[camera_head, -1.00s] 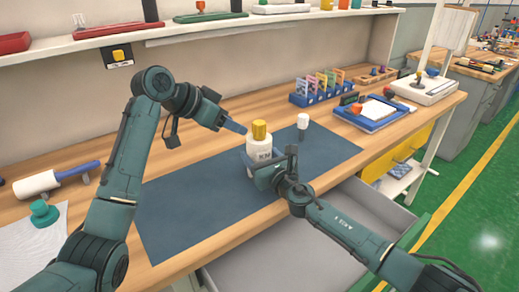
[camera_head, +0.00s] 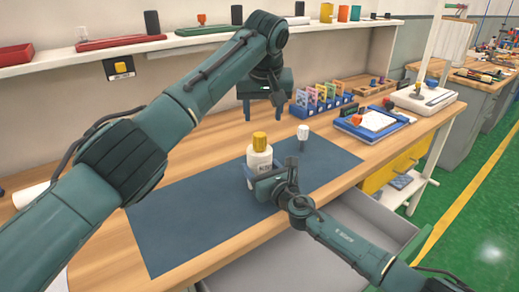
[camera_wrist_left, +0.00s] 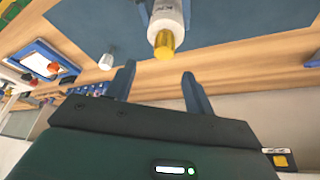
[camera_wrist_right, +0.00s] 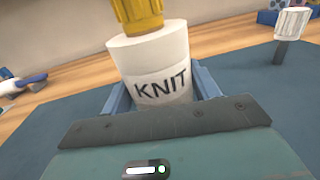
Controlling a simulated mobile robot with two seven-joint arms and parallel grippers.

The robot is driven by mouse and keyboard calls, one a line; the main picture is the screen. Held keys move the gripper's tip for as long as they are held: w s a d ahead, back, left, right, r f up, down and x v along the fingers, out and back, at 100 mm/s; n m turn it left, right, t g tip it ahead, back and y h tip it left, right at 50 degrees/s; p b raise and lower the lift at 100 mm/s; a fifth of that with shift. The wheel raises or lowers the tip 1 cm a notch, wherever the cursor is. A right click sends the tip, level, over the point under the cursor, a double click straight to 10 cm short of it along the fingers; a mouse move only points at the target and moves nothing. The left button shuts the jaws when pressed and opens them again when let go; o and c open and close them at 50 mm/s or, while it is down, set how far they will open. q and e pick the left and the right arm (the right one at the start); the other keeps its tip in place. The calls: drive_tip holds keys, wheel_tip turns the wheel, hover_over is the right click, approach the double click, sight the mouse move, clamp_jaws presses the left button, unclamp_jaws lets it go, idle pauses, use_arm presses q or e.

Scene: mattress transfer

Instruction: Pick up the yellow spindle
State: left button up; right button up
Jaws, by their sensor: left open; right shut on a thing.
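The yellow spindle (camera_head: 260,140) stands upright in the top of a white cylinder labelled KNIT (camera_head: 259,159) on the dark blue mat (camera_head: 185,225). Its ribbed side shows in the right wrist view (camera_wrist_right: 137,12), cut off by the top edge. My right gripper (camera_head: 262,182) is shut on the white cylinder, with a blue finger (camera_wrist_right: 116,100) on each side. My left gripper (camera_head: 264,112) is open and empty, fingers pointing down, in the air above the bench. In the left wrist view the spindle (camera_wrist_left: 165,43) lies just beyond the open fingers.
A white-topped peg (camera_head: 303,131) stands beside the cylinder at the right. A blue rack of cards (camera_head: 322,103) and a blue tray (camera_head: 372,122) stand farther right. A wall shelf (camera_head: 160,42) runs behind. A grey drawer (camera_head: 365,215) is open below the bench front.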

sight(260, 136)
use_arm(q)
drive_tip(key=x, duration=0.3)
drive_tip(key=shift+f, duration=0.15)
drive_tip(key=shift+s+a+x, duration=0.1)
drive_tip(key=shift+s+x, duration=0.05)
drive_tip(key=shift+x, duration=0.75)
drive_tip(key=shift+s+a+x, duration=0.1)
drive_tip(key=shift+s+x, duration=0.05)
drive_tip(key=shift+x, duration=0.75)
drive_tip(key=shift+s+a+x, duration=0.15)
drive_tip(key=shift+x, duration=0.7)
drive_tip(key=shift+f, duration=0.2)
drive_tip(key=shift+c, duration=0.3)
drive_tip(key=c, duration=1.1)
